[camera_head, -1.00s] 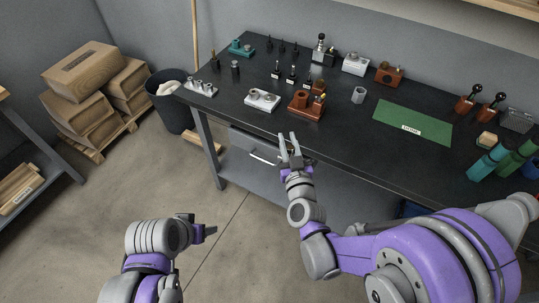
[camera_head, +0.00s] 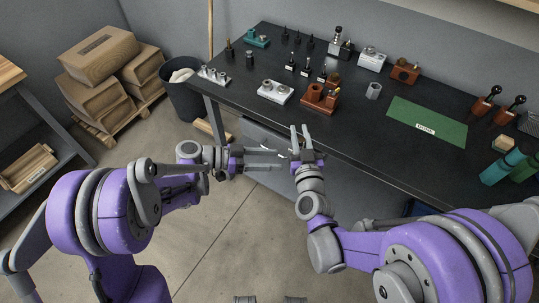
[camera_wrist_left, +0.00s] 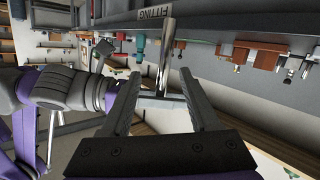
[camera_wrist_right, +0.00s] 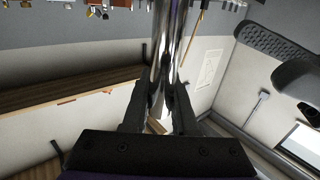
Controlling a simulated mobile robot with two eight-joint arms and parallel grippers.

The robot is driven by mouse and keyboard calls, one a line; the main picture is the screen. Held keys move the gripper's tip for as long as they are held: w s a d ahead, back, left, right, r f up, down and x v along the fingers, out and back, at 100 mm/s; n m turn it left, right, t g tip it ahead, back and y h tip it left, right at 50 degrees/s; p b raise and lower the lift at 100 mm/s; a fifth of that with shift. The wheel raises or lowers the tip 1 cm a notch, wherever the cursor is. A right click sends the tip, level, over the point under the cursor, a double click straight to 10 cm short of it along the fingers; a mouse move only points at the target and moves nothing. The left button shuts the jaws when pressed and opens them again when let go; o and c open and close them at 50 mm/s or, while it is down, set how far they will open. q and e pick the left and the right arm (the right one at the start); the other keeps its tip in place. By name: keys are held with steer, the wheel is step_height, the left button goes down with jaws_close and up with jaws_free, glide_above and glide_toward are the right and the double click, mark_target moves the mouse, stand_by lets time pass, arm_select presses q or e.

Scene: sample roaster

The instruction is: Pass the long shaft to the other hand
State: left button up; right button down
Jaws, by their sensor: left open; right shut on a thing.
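The long shaft is a bright chrome rod. In the right wrist view the shaft (camera_wrist_right: 171,45) runs up from between the fingers of my right gripper (camera_wrist_right: 160,98), which is shut on it. In the left wrist view the shaft (camera_wrist_left: 166,55) stands between the spread fingers of my left gripper (camera_wrist_left: 160,85), with a gap on each side. In the head view my left gripper (camera_head: 285,160) points right, close to my right gripper (camera_head: 300,132), in front of the workbench. The shaft is hard to make out there.
The black workbench (camera_head: 345,135) has a drawer below its front edge, close behind the grippers. Brown (camera_head: 320,97) and white (camera_head: 275,91) fixtures stand near that edge. A green mat (camera_head: 428,122) lies right. A dark bin (camera_head: 183,97) stands left. The floor between is clear.

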arm_select(q)
steer(key=w+d+m+h, duration=0.2)
steer(key=d+m, duration=0.1)
steer(key=d, duration=0.8)
steer(key=shift+w+d+f+h, duration=0.2)
steer(key=shift+w+d+h, duration=0.05)
steer(key=shift+d+h, duration=0.15)
jaws_close()
steer(key=shift+a, duration=0.1)
steer(key=shift+w, duration=0.15)
arm_select(e)
steer(key=shift+s, duration=0.1)
stand_by(0.8)
steer(key=c, duration=0.6)
jaws_free()
